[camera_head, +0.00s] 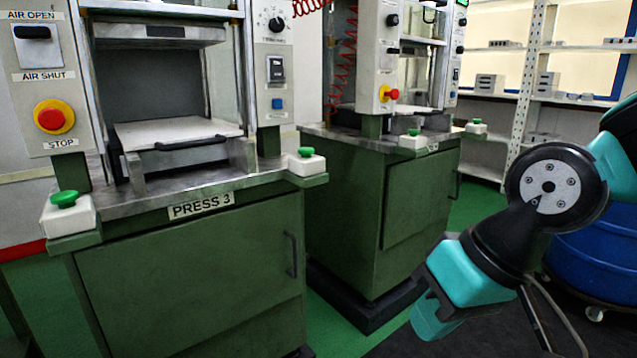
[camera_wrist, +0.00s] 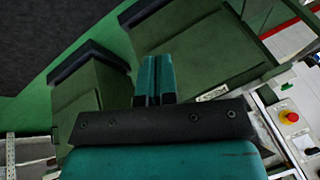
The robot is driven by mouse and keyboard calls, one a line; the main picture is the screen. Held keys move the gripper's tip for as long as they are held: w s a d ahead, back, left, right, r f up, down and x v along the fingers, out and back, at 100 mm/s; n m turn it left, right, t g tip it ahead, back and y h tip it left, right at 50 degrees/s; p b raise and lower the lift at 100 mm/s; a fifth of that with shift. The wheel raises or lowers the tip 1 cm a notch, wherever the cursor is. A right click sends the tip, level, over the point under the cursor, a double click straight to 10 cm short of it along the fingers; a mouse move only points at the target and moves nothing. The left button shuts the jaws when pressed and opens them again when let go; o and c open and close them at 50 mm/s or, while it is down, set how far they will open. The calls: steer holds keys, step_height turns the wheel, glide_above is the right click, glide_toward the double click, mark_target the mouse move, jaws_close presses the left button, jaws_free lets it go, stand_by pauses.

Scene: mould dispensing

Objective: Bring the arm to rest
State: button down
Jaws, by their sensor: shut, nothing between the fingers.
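My arm hangs at the right side of the head view, a teal and black arm bent downward in front of a blue drum. The gripper's fingers are not clear in that view. In the wrist view my gripper (camera_wrist: 154,80) shows as two teal fingers pressed together, with nothing between them. It is over the floor in front of the green presses and touches nothing that I can see.
Press 3 (camera_head: 190,260) stands at the left, with a second green press (camera_head: 375,215) beyond it. The blue drum (camera_head: 590,265) on casters is close behind my arm. Shelving (camera_head: 530,90) stands at the back right. Green floor (camera_head: 480,205) is free between the second press and the shelving.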

steer(key=s+d+n+g, duration=0.2)
steer(key=s+d+n, duration=0.1)
steer(key=s, duration=0.5)
step_height(320, 180, up, 19)
steer(key=w+p, duration=0.1)
steer(key=p, duration=1.8)
steer(key=shift+f+h+p, duration=0.15)
steer(key=shift+h+p, duration=0.15)
steer(key=shift+w, duration=0.1)
